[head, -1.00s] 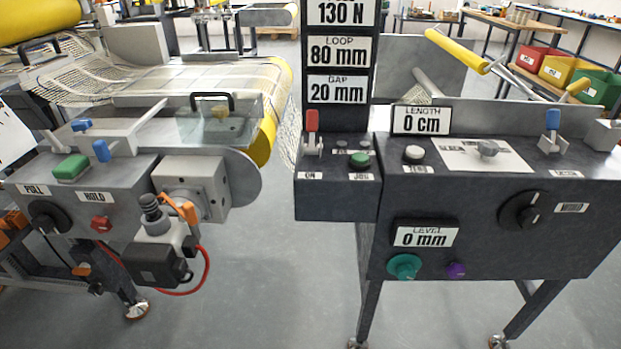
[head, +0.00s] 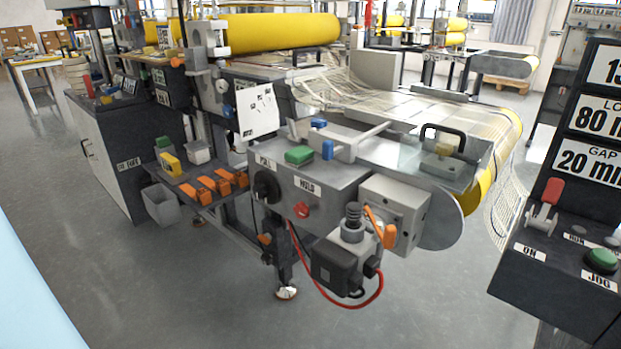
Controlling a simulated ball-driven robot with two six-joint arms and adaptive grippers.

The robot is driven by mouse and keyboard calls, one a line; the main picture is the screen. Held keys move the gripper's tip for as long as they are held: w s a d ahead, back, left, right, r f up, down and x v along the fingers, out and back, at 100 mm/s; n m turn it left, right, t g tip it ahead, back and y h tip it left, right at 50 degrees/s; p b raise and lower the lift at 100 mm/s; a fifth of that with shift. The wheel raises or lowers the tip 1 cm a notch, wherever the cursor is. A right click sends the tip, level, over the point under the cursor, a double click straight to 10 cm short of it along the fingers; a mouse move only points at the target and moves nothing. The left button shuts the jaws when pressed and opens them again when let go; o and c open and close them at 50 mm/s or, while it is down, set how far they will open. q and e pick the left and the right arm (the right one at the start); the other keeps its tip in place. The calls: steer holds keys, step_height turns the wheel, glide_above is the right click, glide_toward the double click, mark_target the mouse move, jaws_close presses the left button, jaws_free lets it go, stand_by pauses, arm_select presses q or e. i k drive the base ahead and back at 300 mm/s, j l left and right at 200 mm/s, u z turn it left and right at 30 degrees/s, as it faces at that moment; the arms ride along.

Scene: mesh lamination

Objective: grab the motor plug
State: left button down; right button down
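A black motor (head: 335,266) hangs under a grey valve-like fitting (head: 353,225) at the front corner of the laminating machine. A small black connector (head: 373,267) sits on the motor's right side, and a red cable (head: 366,304) loops down from that area and back left beneath the machine. This connector may be the motor plug; I cannot tell for sure. A small orange piece (head: 265,239) on a dark cable shows under the control box. Neither of my grippers is in view.
An orange lever (head: 380,226) stands close to the fitting and motor. The dark control console (head: 560,270) is at the right, with a floor gap between. Orange clips (head: 205,190) lie on a low shelf at left, above a grey bin (head: 161,204). Floor in front is clear.

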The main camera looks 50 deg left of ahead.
mark_target(354, 211)
steer(key=u, duration=1.3)
steer(key=j, duration=0.15)
steer(key=i+z, duration=0.05)
